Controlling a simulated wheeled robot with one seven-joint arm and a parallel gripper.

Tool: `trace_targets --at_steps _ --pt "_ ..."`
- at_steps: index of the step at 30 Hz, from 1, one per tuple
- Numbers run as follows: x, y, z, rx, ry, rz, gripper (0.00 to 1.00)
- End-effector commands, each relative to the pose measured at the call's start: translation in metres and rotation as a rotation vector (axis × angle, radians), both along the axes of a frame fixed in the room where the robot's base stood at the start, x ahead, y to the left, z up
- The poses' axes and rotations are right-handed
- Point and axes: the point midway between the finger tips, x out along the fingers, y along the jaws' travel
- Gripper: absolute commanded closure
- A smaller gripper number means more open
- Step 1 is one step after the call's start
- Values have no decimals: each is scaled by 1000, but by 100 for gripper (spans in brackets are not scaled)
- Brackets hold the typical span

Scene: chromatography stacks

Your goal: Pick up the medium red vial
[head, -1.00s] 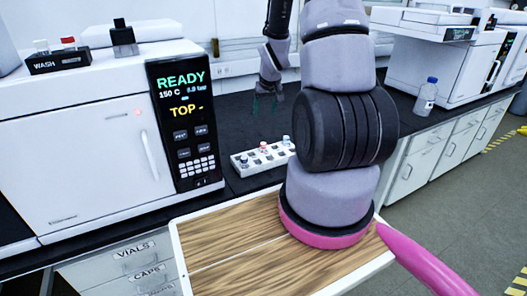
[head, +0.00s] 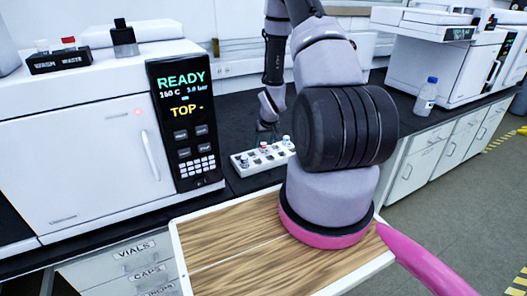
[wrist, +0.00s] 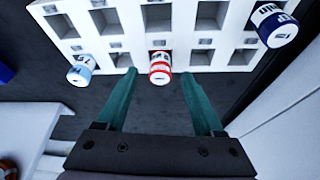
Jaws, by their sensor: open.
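The white vial rack (head: 262,160) stands on the dark bench and holds three vials. The red-and-white vial (head: 263,147) is the middle one; in the wrist view the red vial (wrist: 159,68) sits in the rack's near row. My gripper (head: 266,127) is just above the rack. In the wrist view its teal fingers (wrist: 159,76) are open, one on each side of the red vial in the picture, with nothing held. Whether the tips are level with the vial I cannot tell.
A light-blue vial (wrist: 80,70) is left of the red one and a dark-blue-and-white vial (wrist: 274,24) is right. Several rack slots are empty. The white instrument (head: 80,150) stands left of the rack. A wooden-topped tray (head: 235,240) lies in front. A bottle (head: 427,95) stands at right.

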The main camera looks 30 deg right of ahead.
Motion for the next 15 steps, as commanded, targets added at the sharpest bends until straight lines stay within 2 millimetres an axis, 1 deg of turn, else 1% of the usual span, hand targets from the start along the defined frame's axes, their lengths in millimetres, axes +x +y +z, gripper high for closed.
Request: trace_targets --at_steps 1,4,12,14,15 --pt "2 0 -8 0 2 0 31" --pt "6 -1 -16 0 1 0 31" --pt "8 -1 -18 0 0 0 31" --pt "8 -1 -18 0 0 0 54" --pt "8 -1 -18 0 0 0 69"
